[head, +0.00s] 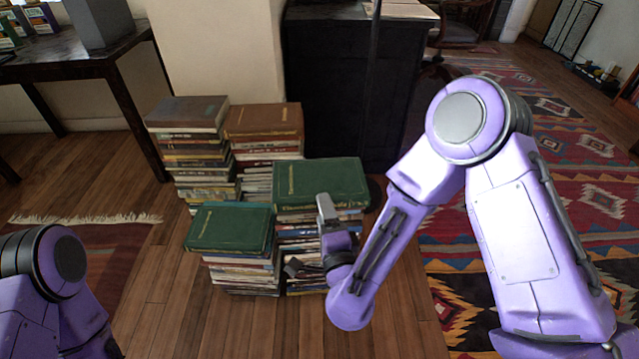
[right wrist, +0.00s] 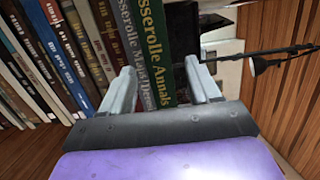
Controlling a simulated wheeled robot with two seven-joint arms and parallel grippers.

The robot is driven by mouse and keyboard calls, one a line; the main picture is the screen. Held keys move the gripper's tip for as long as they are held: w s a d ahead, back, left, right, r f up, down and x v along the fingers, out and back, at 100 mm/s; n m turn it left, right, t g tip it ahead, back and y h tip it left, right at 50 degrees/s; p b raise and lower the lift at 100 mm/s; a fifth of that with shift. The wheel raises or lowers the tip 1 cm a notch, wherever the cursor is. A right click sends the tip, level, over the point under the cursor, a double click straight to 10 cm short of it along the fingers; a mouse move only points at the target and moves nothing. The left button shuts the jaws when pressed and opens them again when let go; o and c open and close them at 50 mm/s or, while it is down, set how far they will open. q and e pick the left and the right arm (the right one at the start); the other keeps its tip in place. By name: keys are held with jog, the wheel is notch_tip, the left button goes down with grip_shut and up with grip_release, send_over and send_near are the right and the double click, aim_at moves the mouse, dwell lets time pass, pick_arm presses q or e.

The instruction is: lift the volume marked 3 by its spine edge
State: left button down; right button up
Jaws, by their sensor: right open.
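No mark 3 can be read on any book in these frames. A thick dark green volume (head: 321,184) lies flat on top of the front right stack. My right gripper (head: 309,240) is at the front of that stack, by its spine side, with its fingers apart. In the right wrist view, the fingers of my right gripper (right wrist: 162,76) are open around a large green spine (right wrist: 156,50) with gold lettering, partly reading "Annals". One finger is on the cover side, the other among neighbouring spines. Contact cannot be told. My left gripper is out of view.
A second green book (head: 230,228) tops the front left stack. Two taller stacks behind carry a grey-brown book (head: 187,111) and a brown book (head: 264,121). A dark cabinet (head: 330,85) stands close behind. Wood floor (head: 190,320) in front is clear.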

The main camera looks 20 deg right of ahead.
aim_at(320, 183)
jog(key=w, duration=0.3)
jog(key=shift+d, duration=0.2)
grip_shut()
